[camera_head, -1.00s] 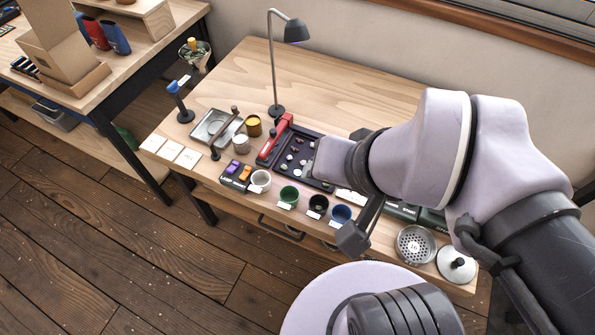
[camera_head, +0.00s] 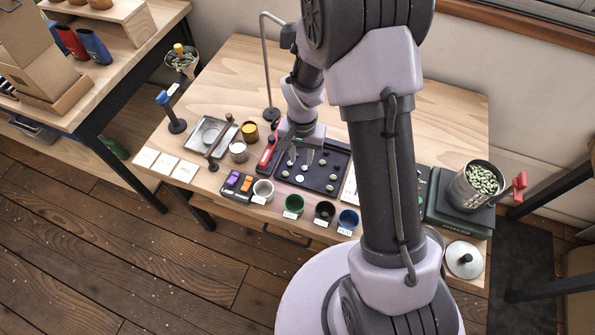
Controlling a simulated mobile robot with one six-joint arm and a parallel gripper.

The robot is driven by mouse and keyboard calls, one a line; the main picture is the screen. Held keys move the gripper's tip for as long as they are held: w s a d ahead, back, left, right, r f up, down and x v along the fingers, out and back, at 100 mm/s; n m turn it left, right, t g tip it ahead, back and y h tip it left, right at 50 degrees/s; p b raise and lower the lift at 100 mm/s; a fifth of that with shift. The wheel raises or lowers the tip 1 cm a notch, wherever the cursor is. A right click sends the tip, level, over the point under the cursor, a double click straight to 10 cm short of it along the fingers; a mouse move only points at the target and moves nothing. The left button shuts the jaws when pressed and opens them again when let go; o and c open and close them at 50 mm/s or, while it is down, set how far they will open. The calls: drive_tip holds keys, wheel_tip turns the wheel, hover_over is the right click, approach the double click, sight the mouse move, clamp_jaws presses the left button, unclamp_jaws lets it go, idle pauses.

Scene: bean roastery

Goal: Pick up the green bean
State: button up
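A dark sorting tray (camera_head: 312,184) lies on the wooden workbench. Several small beans are spread on it, some pale or greenish, some dark, one white. A pale greenish bean (camera_head: 331,187) lies near the tray's front right; the beans are too small to tell their colours surely. My gripper (camera_head: 301,160) points down over the left part of the tray, with its two fingers apart. I see nothing held between them. The gripper and arm hide part of the tray's back left, and I cannot tell how high the fingertips are above it.
White (camera_head: 263,189), green (camera_head: 293,206), black (camera_head: 324,211) and blue (camera_head: 348,218) cups stand along the front edge. A lamp (camera_head: 270,75) stands behind my gripper. The back of the bench is clear.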

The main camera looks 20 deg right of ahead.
sight(300, 177)
wheel_tip(300, 177, down, 10)
drive_tip(key=b, duration=0.3)
drive_tip(key=shift+w+a+f+b, duration=0.15)
drive_tip(key=shift+f+b, duration=0.05)
drive_tip(key=shift+b, duration=0.2)
drive_tip(key=shift+r, duration=0.1)
clamp_jaws()
